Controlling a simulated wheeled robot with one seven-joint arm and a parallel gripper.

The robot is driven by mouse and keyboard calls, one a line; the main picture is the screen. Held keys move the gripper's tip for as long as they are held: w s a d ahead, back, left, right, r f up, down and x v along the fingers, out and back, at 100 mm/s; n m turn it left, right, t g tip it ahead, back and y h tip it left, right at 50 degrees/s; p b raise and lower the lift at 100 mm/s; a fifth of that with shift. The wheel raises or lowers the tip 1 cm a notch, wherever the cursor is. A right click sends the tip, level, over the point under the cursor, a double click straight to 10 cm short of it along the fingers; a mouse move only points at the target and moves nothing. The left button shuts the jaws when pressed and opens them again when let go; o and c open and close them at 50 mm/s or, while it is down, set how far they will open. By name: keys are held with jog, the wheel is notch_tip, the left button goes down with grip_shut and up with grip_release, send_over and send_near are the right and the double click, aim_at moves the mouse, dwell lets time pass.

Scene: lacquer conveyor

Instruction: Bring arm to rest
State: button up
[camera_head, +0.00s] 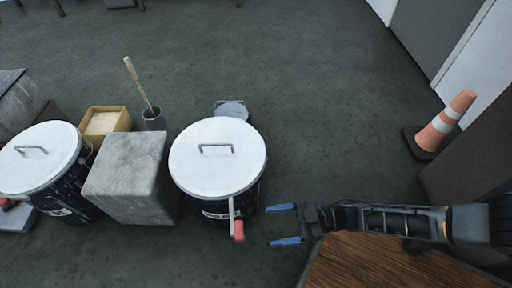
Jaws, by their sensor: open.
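My gripper (284,224) is at the lower middle right of the head view. Its two blue fingers are spread apart and nothing is between them. My arm stretches in from the right edge, over a brown wooden surface. A dark can with a white handled lid (217,158) stands just left of my gripper. A red-tipped handle (238,230) sticks out at the can's front, close to the fingers but apart from them in the picture.
The wooden surface (350,268) lies below my arm. A grey block (130,165) stands between the can and a second lidded can (42,157). Behind are a yellow box (104,122) and a dark pot with a stick (154,119). An orange cone (445,120) stands right. Mid-floor is clear.

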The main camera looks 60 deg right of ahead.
jog(key=shift+r, duration=0.1)
jog(key=s+a+r+m+h, duration=0.2)
jog(key=s+r+h, duration=0.15)
jog(key=r, duration=0.55)
jog(key=s+a+r+m+h, duration=0.1)
jog(key=s+r+m+h, duration=0.2)
jog(key=r, duration=0.7)
jog(key=s+a+r+m+h, duration=0.15)
jog(key=r+h, duration=0.25)
jog(key=r, duration=0.5)
notch_tip(320, 180, up, 29)
jog(key=p, duration=2.8)
jog(key=shift+w+a+f+m+p, duration=0.15)
jog(key=shift+a+m+p, duration=0.1)
jog(key=shift+m+p, duration=0.1)
